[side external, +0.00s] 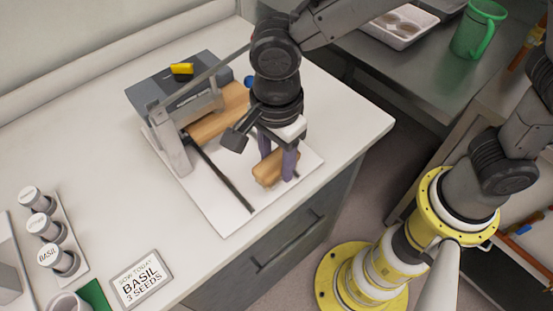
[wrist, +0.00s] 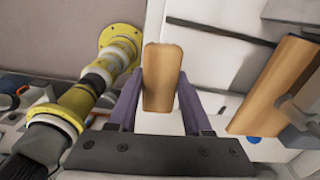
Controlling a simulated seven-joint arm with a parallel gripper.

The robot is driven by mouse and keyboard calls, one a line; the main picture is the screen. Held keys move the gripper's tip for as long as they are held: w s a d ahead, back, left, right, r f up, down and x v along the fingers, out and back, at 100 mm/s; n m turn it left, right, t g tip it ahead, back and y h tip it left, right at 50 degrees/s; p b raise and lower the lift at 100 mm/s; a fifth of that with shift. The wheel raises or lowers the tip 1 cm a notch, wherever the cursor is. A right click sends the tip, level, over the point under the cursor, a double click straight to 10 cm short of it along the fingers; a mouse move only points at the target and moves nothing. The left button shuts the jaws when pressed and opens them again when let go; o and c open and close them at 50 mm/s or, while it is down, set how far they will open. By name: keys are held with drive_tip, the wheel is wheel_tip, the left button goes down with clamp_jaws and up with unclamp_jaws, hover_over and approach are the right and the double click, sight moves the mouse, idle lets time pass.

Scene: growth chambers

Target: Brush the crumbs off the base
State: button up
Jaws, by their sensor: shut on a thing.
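The white base (side external: 222,212) is a flat plate on the counter under a grey slicing device (side external: 180,93) with a long bar across it. A long tan piece (side external: 218,118), like bread or wood, lies under the device; it also shows in the wrist view (wrist: 270,88). My gripper (side external: 278,167) points down over the base's right part, its purple fingers shut on a shorter tan block (wrist: 162,78). I cannot tell whether the block touches the base, or whether it is bread or wood. I make out no crumbs or brush bristles.
Several labelled vials (side external: 47,230) stand at the left, near a "BASIL 3 SEEDS" sign (side external: 140,281). A yellow piece (side external: 182,68) sits on the device. The counter's edge lies close to the base's right side. A green mug (side external: 478,28) and white tray (side external: 398,25) stand on another counter.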

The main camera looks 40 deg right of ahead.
idle(0.4)
hover_over(277, 196)
drive_tip(key=shift+w+f, duration=0.1)
drive_tip(key=shift+f, duration=2.9)
wheel_tip(277, 196, down, 2)
drive_tip(key=shift+f, duration=0.1)
drive_tip(key=shift+w, duration=1.95)
drive_tip(key=shift+s, duration=2.05)
drive_tip(key=shift+w+r, duration=0.1)
drive_tip(key=shift+r, duration=4)
